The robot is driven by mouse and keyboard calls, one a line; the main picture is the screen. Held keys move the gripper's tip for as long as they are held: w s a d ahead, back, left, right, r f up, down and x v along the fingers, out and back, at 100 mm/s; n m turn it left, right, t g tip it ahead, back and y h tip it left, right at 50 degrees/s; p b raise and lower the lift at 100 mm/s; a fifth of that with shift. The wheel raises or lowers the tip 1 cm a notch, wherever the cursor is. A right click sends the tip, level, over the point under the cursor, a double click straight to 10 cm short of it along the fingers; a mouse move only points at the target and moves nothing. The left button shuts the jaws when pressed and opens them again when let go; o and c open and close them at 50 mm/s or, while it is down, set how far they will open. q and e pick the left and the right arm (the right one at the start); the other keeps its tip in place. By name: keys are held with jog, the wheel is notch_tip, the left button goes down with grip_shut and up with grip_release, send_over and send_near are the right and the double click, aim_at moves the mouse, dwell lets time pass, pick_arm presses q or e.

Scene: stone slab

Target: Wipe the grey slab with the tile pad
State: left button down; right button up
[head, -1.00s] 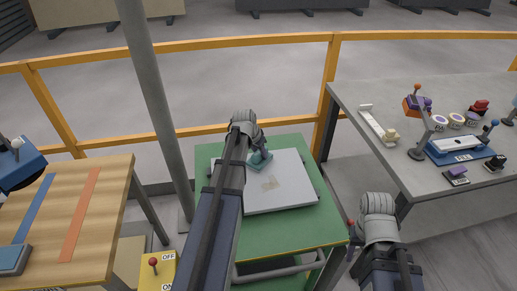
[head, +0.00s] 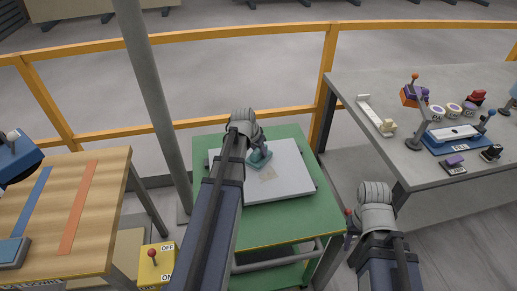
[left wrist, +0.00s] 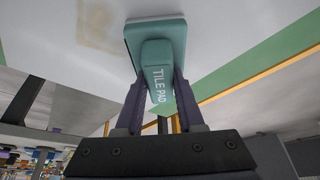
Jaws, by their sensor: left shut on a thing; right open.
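The grey slab (head: 290,180) lies on a green table in the middle of the head view. A faint tan stain (head: 268,174) shows on it, and also in the left wrist view (left wrist: 98,24). My left gripper (left wrist: 160,95) is shut on the handle of the teal tile pad (left wrist: 157,42), which is lettered TILE PAD. The pad (head: 260,158) is at the slab's upper left part, just beyond the stain; its face looks to be against the slab. My right gripper (head: 349,222) is right of the green table, mostly hidden behind its wrist, and holds nothing visible.
The green table (head: 290,232) has a narrow bare border around the slab. A grey table (head: 395,90) with stamps and other items stands right, a wooden table (head: 110,200) left. A grey post (head: 160,110) and yellow railing (head: 275,42) stand close by.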

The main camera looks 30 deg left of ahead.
aim_at(263, 162)
pick_arm(q)
jog(key=shift+s+d, duration=1.25)
jog(key=shift+s, duration=0.3)
jog(key=shift+s+d, duration=1.15)
jog(key=shift+s, duration=0.2)
jog(key=shift+w, duration=0.15)
jog(key=shift+w+d+f, duration=0.1)
jog(key=shift+w+d, duration=0.45)
jog(key=shift+d, duration=0.3)
jog(key=shift+w+a, duration=0.7)
jog(key=shift+w, duration=0.3)
jog(key=shift+w+a, duration=0.5)
